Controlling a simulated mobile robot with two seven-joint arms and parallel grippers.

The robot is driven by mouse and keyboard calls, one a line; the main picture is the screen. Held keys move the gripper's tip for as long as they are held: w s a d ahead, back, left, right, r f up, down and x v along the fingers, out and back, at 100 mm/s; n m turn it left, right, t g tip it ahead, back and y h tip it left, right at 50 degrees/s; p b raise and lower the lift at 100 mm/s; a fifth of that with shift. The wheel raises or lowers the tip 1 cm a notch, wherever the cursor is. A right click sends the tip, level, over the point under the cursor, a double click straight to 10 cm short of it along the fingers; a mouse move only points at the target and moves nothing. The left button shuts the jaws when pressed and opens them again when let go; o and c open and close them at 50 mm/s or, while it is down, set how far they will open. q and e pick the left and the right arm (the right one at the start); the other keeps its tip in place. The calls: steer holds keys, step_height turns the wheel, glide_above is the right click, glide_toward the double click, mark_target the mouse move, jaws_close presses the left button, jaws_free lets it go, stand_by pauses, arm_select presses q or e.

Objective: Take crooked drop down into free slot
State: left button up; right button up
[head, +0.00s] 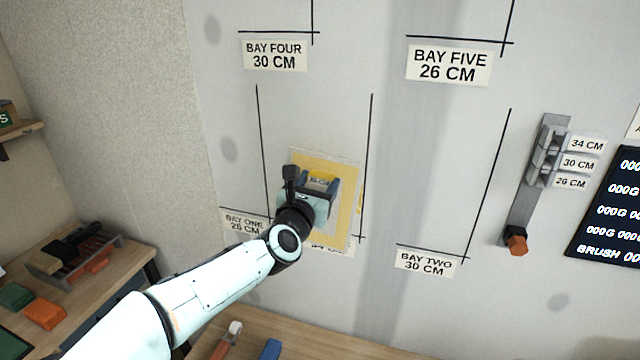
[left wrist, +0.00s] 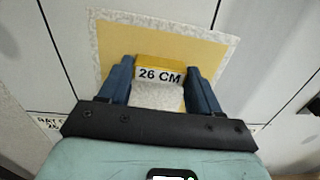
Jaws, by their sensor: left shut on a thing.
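The drop is a yellow sheet (head: 346,172) with a pale patterned border, against the wall between two black upright lines. It also shows in the left wrist view (left wrist: 112,42). Its top edge slopes down to the right in both views. A yellow tab marked 26 CM (left wrist: 160,70) sits at the middle of the sheet. My left gripper (head: 320,184) is shut on this tab, its blue fingers on either side of it. The gripper and arm hide the sheet's lower left part. The slot rack (head: 535,180) hangs on the wall to the right. My right gripper is out of view.
Wall labels read BAY ONE (head: 241,222), BAY TWO (head: 425,263), BAY FOUR (head: 275,55) and BAY FIVE (head: 449,65). Tags of 34, 30 and 26 CM stand beside the rack. A dark screen (head: 610,205) is at far right. A bench (head: 130,258) with tools is at lower left.

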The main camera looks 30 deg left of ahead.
arm_select(q)
steer(key=b+v, duration=0.1)
steer(key=v, duration=0.4)
steer(key=shift+s+d, duration=0.1)
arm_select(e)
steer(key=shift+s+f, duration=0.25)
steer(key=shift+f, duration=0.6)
arm_select(q)
steer(key=y+p, duration=0.1)
steer(key=p, duration=0.1)
glide_toward(335, 224)
steer(key=x, duration=0.4)
steer(key=shift+w+r, duration=0.15)
steer(key=shift+w, duration=0.2)
steer(key=s+d+f+m+h+p, duration=0.1)
steer(key=s+d+f+h, duration=0.1)
steer(key=d+f, duration=0.4)
steer(key=s+d+f+m+h+p, duration=0.1)
steer(key=d+f, duration=0.6)
steer(key=f, duration=0.7)
steer(key=s+h+p, duration=0.1)
steer(key=s+h, duration=0.1)
steer(key=shift+s+m+p, duration=0.25)
steer(key=shift+m+p, duration=0.05)
steer(key=shift+m, duration=0.1)
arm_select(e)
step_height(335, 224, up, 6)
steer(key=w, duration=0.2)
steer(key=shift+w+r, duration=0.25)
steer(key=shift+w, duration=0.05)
